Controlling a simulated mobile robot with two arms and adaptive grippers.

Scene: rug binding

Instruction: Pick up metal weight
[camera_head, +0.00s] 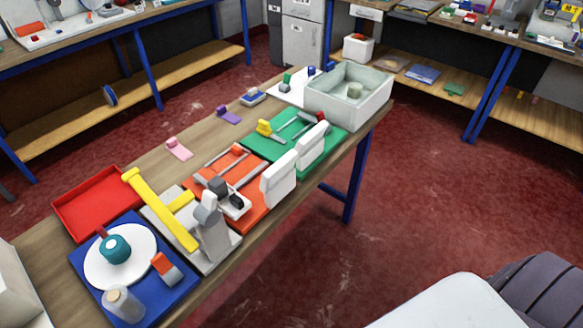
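No object is plainly identifiable as the metal weight. A dark grey block (217,187) sits on the orange board (253,213) near the middle of the bench, beside a grey upright fixture (213,230). Either could be the weight; I cannot tell which. Neither my left nor my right gripper is in view.
The wooden bench (160,142) also holds a red tray (85,212), a yellow T-shaped tool (160,210), a blue board (177,297) with a white disc, and a green board (262,152). Red floor (420,215) is open to the right.

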